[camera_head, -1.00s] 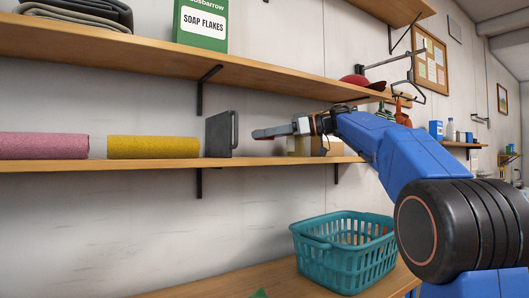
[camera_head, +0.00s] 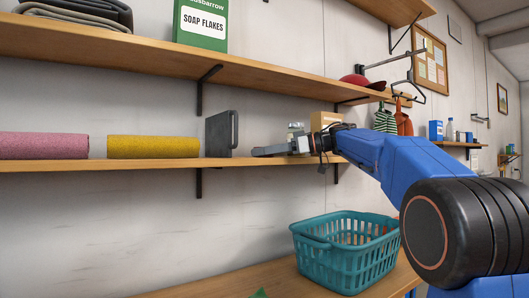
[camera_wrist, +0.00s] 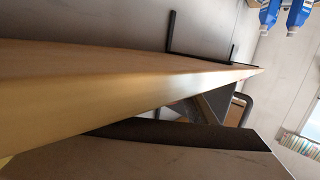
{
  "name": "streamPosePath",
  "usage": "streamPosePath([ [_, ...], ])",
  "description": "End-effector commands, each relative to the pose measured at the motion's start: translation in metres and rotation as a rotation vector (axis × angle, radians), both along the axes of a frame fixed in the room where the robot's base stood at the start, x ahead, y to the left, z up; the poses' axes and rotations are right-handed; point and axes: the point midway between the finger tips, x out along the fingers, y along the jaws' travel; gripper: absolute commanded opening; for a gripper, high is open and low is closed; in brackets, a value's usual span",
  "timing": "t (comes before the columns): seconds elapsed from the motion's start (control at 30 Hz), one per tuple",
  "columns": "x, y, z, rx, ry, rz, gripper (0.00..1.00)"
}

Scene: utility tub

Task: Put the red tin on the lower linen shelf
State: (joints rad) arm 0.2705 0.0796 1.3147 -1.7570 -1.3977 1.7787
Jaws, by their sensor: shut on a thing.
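The lower linen shelf (camera_head: 150,163) is the wooden board with the rolled towels; its wood also fills much of the wrist view (camera_wrist: 110,90). My gripper (camera_head: 262,151) points left at the height of this shelf's right part, just right of a dark grey upright panel (camera_head: 221,134). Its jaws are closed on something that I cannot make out. I see no red tin in either view; the jaws and arm may hide it. In the wrist view, grey and black shapes at the bottom are close to the camera.
A pink roll (camera_head: 45,146) and a yellow roll (camera_head: 153,147) lie on the lower shelf's left. A glass jar (camera_head: 296,130) and a tan box (camera_head: 325,121) show behind my gripper. A teal basket (camera_head: 345,265) stands below. The upper shelf (camera_head: 120,55) holds a soap flakes box (camera_head: 201,25).

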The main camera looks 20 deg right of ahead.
Motion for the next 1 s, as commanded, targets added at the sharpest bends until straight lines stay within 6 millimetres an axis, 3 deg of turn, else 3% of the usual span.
streamPosePath([
  [0.03,0.0,0.0,-0.001,0.0,0.0,0.0,0.54],
  [0.1,0.0,0.0,0.0,0.0,0.0,0.0,0.71],
  [0.5,0.0,-0.001,0.003,0.0,0.0,-0.001,0.71],
  [1.0,-0.036,-0.072,0.015,0.0,-0.001,-0.004,0.71],
])
